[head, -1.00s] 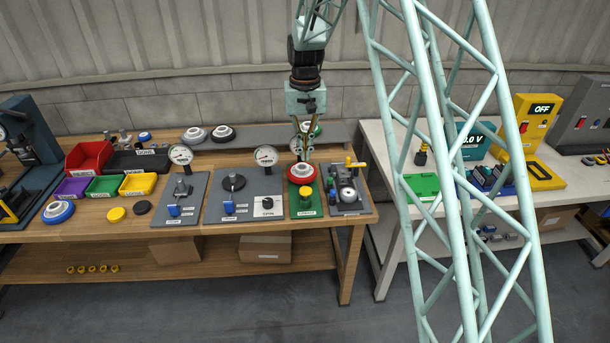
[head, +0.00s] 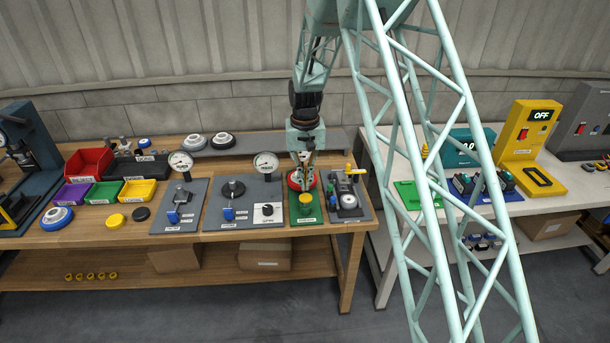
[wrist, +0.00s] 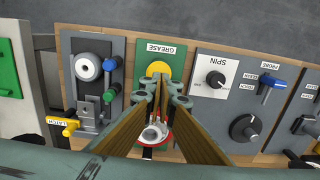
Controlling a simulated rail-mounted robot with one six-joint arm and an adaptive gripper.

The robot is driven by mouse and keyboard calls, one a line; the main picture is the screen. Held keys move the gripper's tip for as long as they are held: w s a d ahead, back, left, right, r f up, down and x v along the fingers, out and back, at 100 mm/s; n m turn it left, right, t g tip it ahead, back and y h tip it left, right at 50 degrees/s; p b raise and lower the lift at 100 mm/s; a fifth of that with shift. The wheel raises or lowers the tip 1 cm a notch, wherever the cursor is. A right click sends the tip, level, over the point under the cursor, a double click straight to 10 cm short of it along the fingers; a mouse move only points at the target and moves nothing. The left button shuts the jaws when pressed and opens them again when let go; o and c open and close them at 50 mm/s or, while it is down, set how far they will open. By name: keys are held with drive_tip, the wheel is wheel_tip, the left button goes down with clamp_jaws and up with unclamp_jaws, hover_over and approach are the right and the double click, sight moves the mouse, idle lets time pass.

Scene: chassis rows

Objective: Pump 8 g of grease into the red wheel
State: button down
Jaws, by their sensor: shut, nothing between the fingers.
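The red wheel (head: 293,184) sits on the green grease station (head: 318,214), with its hub mostly hidden behind my gripper (head: 305,187). In the wrist view the red wheel (wrist: 149,143) shows in part between and beneath the fingers, with a pale metal hub. A round yellow button (head: 306,200) is on the station in front of the wheel. In the wrist view, my gripper (wrist: 163,84) is shut and empty, its tips just below the yellow button (wrist: 158,69) in the picture. I cannot tell whether the tips touch it. The label reads GREASE.
To the left stands a grey panel with a SPIN knob (head: 267,209), a blue lever (head: 228,213) and a gauge (head: 265,164). To the right is a grey fixture with a yellow latch handle (head: 354,170). Neighbouring panels stand close on both sides.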

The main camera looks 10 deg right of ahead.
sight(305, 197)
drive_tip(key=shift+f, duration=1.8)
drive_tip(key=shift+f+b, duration=0.7)
drive_tip(key=shift+f, duration=0.75)
drive_tip(key=shift+r, duration=0.15)
wheel_tip(305, 197, up, 14)
drive_tip(key=p, duration=0.2)
